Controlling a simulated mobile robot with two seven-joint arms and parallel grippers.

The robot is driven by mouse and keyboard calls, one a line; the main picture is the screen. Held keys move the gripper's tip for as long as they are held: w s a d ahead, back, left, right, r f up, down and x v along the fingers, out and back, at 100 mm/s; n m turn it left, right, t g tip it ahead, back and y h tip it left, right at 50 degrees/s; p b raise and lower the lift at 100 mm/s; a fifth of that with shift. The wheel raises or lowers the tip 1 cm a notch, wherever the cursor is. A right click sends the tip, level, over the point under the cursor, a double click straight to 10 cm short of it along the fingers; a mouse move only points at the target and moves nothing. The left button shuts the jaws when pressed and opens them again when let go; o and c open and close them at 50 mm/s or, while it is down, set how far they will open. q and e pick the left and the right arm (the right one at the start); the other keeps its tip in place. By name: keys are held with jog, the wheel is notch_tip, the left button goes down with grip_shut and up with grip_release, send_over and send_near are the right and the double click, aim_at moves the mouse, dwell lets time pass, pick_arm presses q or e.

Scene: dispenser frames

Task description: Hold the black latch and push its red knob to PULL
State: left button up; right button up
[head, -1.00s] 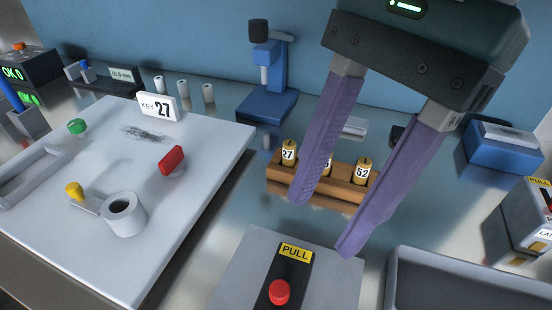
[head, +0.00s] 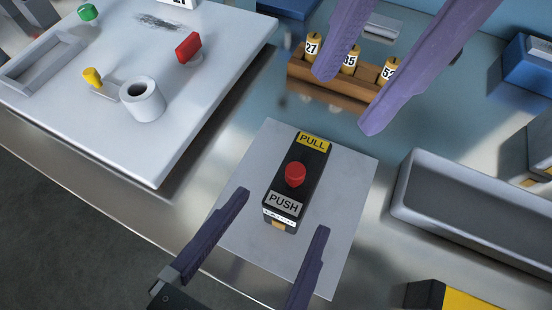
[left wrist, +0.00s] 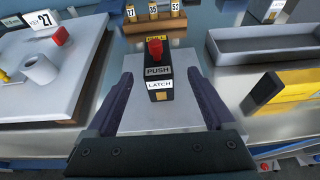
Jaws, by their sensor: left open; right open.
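The black latch (head: 314,163) stands on a grey plate (head: 352,185). It has a yellow PULL label (head: 313,139) at its far end and a grey PUSH label (head: 284,204) at its near end. Its red knob (head: 294,174) sits between the two labels. My left gripper (head: 284,211) is open at the near end, one finger on each side and apart from the latch. The left wrist view shows the latch (left wrist: 160,84) centred between the open fingers (left wrist: 160,85). My right gripper (head: 346,102) is open and empty above, beyond the PULL end.
A wooden rack (head: 335,85) with several numbered yellow cylinders stands behind, partly hidden by my right fingers. A grey tray (head: 470,215) lies to the right, and a yellow-and-black block (head: 455,297) near the front right. A white board (head: 150,150) with a red handle (head: 188,48) is at left.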

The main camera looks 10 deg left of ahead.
pick_arm(q)
jog(key=shift+w+f, duration=0.25)
jog(key=shift+w, duration=0.15)
jog(key=x, duration=0.9)
grip_shut()
dwell(0.4)
dwell(0.8)
